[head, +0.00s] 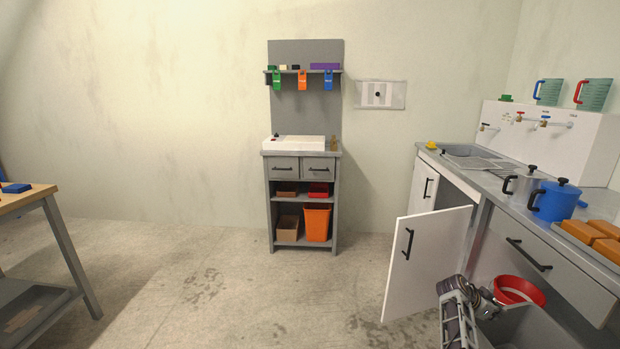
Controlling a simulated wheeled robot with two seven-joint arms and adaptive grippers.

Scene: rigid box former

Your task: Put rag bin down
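A red round bin (531,296) shows at the open front of the cupboard under the counter at the lower right; I take it to be the rag bin. My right gripper (492,299) is at the bin's left side, with its fingers at the rim. It looks shut on that rim, though the fingertips are small and partly hidden. I cannot tell whether the bin's base rests on anything. My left gripper is not in view.
A white cupboard door (425,265) stands open left of my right arm. The counter (485,182) above holds a steel pot (522,184) and a blue pot (555,201). A grey shelf unit (303,190) holds an orange bin (317,224). The middle floor is clear.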

